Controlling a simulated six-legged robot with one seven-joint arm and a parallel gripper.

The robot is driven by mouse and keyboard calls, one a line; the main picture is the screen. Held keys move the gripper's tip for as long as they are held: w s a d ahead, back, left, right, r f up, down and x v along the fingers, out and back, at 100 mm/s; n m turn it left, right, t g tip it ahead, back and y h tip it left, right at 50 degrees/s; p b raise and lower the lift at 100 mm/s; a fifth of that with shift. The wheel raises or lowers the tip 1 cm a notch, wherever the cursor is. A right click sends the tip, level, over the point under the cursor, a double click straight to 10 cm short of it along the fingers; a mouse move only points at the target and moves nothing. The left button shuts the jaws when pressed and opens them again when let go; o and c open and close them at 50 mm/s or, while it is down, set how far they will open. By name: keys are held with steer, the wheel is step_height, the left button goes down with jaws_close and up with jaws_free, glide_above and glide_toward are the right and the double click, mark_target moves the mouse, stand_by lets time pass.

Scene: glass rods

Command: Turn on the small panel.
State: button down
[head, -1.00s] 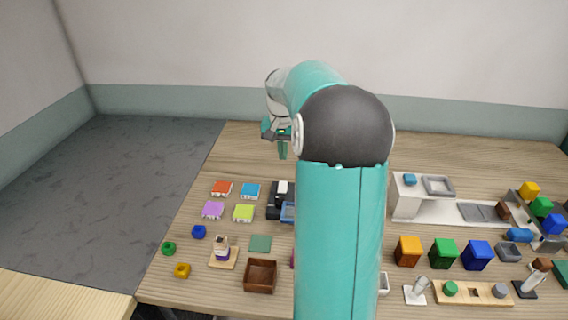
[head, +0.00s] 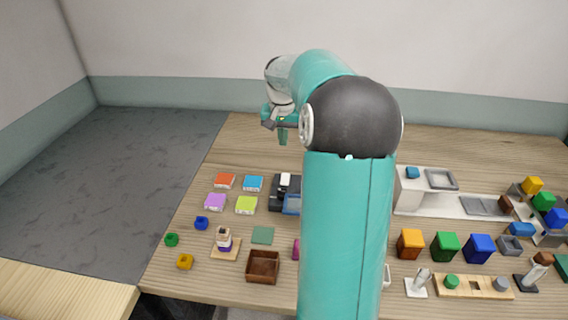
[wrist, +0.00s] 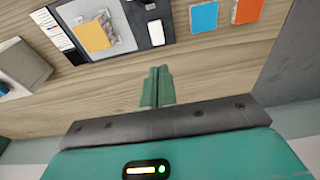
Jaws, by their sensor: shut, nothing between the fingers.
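The small panel, a black device with a white switch (head: 285,183), lies on the table, partly hidden behind my arm in the head view. The wrist view shows its dark face (wrist: 135,22) with a white piece (wrist: 157,32) and a grey screen area with an orange-yellow patch. I cannot tell the switch's position. My gripper (head: 283,139) is up beyond the panel's far side, apart from it. In the wrist view its green fingers (wrist: 157,73) are together and empty, with bare wood between them and the panel.
Coloured square blocks, among them a blue one (head: 253,184) and a red one (head: 225,181), lie left of the panel. A brown open box (head: 262,267) is at the near side. A white bench (head: 410,201) and coloured bins stand right. The table's far strip is clear.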

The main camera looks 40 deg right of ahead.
mark_target(284, 176)
steer(key=f, duration=0.4)
steer(key=w+d+f, duration=0.1)
steer(key=f, duration=0.8)
steer(key=shift+w+d+f, duration=0.15)
steer(key=shift+d+f, duration=0.2)
steer(key=shift+f, duration=0.05)
steer(key=shift+w+d+f, duration=0.1)
steer(key=shift+d+f, duration=0.05)
steer(key=shift+f, duration=0.05)
steer(key=shift+g+y, duration=0.3)
steer(key=shift+s+a, duration=0.55)
steer(key=shift+a, duration=0.15)
steer(key=shift+r, duration=0.1)
